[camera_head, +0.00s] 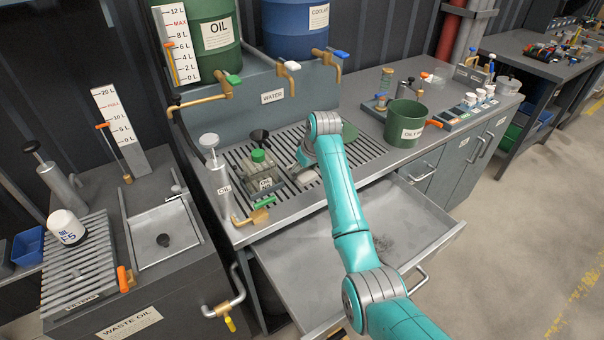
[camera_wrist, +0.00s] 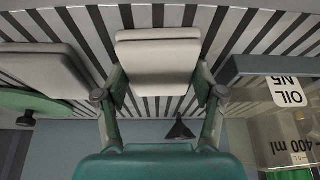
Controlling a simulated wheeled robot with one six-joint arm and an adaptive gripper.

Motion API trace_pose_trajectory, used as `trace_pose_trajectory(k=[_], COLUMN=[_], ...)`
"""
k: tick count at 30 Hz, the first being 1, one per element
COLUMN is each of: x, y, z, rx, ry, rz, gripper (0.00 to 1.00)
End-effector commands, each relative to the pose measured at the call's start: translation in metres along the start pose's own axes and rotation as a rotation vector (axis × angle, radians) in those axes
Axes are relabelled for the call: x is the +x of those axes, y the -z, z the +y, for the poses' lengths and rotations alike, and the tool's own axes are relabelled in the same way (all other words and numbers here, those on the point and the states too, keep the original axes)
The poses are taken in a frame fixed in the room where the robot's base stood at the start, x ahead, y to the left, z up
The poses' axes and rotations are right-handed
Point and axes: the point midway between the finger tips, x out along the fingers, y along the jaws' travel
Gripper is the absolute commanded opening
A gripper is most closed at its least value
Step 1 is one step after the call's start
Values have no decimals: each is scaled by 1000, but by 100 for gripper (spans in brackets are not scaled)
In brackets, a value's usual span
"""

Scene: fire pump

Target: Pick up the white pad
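The white pad (camera_wrist: 158,62) lies on the slatted grate, in the upper middle of the wrist view. It looks like a pale block with a rounded far edge. My gripper (camera_wrist: 160,88) is open, with one finger at each side of the pad's near part. The fingertips are very close to its sides; I cannot tell whether they touch it. In the head view a pale piece of the pad (camera_head: 307,179) shows on the grate below my gripper (camera_head: 303,167), which my arm partly hides.
A clear square oil bottle with a green cap (camera_head: 258,168) stands left of my gripper, near a black funnel (camera_head: 259,138). An open drawer (camera_head: 300,262) juts out below.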

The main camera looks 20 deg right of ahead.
Motion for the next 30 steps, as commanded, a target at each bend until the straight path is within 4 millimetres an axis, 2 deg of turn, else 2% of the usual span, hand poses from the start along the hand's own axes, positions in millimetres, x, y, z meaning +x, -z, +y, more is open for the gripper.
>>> trace_pose_trajectory(k=[9,13,17,24,30], x=[1,-6,-23,-66,-90], y=[-1,2,10,28,38], z=[0,0,0,0,0], rx=[0,0,0,-1,0], ry=[0,0,-1,-1,0], rz=[-2,0,1,2,0], gripper=[44,44,44,44,44])
